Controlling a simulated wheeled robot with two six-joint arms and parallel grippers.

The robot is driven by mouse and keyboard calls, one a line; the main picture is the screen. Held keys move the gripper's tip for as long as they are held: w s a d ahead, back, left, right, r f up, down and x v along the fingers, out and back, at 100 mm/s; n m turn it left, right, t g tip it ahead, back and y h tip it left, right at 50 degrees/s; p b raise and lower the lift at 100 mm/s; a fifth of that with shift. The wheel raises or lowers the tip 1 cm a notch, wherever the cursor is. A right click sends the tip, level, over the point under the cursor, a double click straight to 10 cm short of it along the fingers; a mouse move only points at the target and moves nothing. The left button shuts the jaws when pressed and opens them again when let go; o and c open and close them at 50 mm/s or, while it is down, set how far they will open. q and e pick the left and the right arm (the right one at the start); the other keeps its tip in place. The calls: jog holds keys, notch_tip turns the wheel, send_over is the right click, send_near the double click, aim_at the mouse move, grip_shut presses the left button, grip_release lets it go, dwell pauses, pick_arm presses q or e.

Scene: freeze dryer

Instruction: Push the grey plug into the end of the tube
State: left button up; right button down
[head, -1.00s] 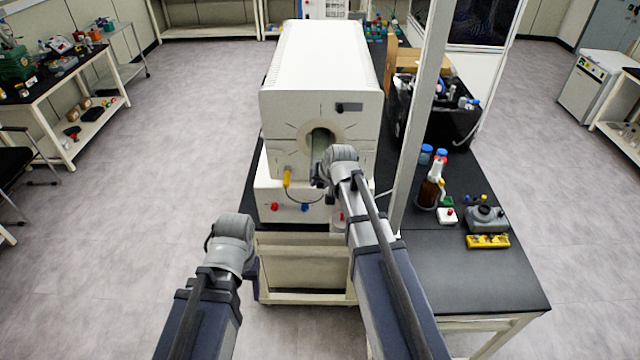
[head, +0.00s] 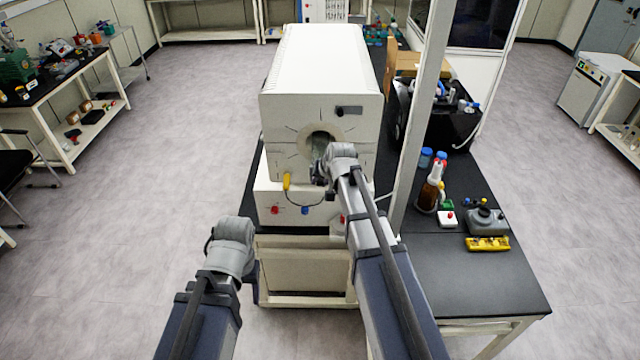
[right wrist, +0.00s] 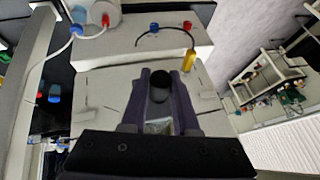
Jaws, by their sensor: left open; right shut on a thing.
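The tube (head: 320,145) shows as a glassy grey-green piece in the round opening of the white furnace in the head view. My right gripper (head: 319,178) is just in front of this opening. In the right wrist view my right gripper (right wrist: 160,80) is shut on the grey plug (right wrist: 159,84), which looks like a dark round piece between the fingers. A glassy part of the tube (right wrist: 158,126) shows below the plug there. I cannot tell whether plug and tube touch. My left gripper (head: 252,285) hangs low at the left, mostly hidden behind its own wrist, away from the tube.
The white furnace (head: 320,80) stands on a bench, with a yellow fitting (head: 287,181) and cable near its front. A white post (head: 420,110) rises right of my right arm. A brown bottle (head: 430,190) and a yellow block (head: 488,243) stand on the black bench top.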

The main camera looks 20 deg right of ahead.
jog(key=shift+w+d, duration=0.2)
jog(key=shift+w, duration=0.55)
jog(key=c, duration=0.6)
grip_release()
jog(key=s+a+f+n+g+b, duration=0.2)
jog(key=s+a+f+b, duration=0.3)
jog(key=s, duration=0.5)
jog(key=s+a+f+n+g+h+b, duration=0.1)
jog(key=s+a+f+n+g+b, duration=0.1)
jog(key=s+a+f+b, duration=0.3)
jog(key=s+a+f+n+g+h+b, duration=0.1)
jog(key=s+a+f+n+g+b, duration=0.2)
jog(key=s+f+b, duration=0.9)
jog(key=s+a+f, duration=0.2)
jog(key=s+f, duration=0.1)
jog(key=s, duration=0.1)
jog(key=shift+s+a+f+n, duration=0.15)
jog(key=shift+f+n, duration=0.1)
jog(key=shift+n, duration=0.15)
